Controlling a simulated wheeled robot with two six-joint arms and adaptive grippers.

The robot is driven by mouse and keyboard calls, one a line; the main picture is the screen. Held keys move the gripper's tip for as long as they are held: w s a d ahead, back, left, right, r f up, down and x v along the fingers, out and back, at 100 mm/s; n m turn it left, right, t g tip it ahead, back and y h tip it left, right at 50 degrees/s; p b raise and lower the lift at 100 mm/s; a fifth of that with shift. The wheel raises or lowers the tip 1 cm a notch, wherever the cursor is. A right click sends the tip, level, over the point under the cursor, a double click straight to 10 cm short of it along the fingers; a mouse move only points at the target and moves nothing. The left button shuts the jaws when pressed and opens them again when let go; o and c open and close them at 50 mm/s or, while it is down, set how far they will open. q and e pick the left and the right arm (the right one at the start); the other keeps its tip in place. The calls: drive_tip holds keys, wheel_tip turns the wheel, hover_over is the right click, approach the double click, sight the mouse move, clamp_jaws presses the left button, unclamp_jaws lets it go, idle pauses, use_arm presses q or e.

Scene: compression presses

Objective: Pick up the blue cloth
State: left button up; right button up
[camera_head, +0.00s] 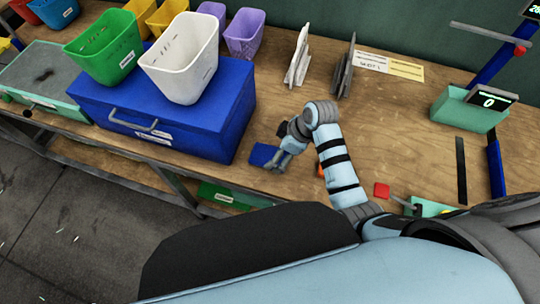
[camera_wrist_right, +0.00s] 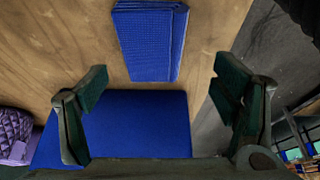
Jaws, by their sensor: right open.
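The blue cloth (camera_head: 262,155) lies folded on the wooden workbench, just right of the big blue toolbox near the front edge. In the right wrist view the cloth (camera_wrist_right: 150,40) is a textured, folded rectangle at the top centre, ahead of the fingers. My right gripper (camera_head: 279,163) is close beside the cloth in the head view. In the right wrist view its two fingers (camera_wrist_right: 162,82) are spread wide with nothing between them, and the cloth is apart from both. My left gripper is in neither view.
The blue toolbox (camera_head: 220,120) carries green (camera_head: 105,48) and white (camera_head: 183,58) bins; its blue surface (camera_wrist_right: 135,125) shows below the cloth in the wrist view.

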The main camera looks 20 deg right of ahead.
sight(270, 154)
drive_tip(key=shift+b+x, duration=0.3)
drive_tip(key=shift+x, duration=0.9)
drive_tip(key=shift+w+x, duration=0.25)
drive_tip(key=shift+x, duration=0.95)
drive_tip(key=shift+w+f+b, duration=0.3)
drive_tip(key=shift+w+f, duration=0.5)
drive_tip(key=shift+s+r, duration=0.1)
drive_tip(key=shift+s, duration=0.1)
drive_tip(key=shift+c, duration=0.8)
drive_tip(key=shift+s+r, duration=0.2)
drive_tip(key=shift+s, duration=0.15)
drive_tip(key=c, duration=0.6)
drive_tip(key=shift+w, duration=0.1)
drive_tip(key=c, duration=0.5)
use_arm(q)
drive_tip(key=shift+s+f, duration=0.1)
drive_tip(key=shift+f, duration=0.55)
use_arm(e)
drive_tip(key=shift+a+r, duration=0.1)
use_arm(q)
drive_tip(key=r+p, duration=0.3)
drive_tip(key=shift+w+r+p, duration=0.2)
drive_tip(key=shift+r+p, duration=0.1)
use_arm(e)
wheel_tip(270, 154, up, 20)
drive_tip(key=shift+w+f, duration=0.1)
drive_tip(key=shift+f, duration=0.05)
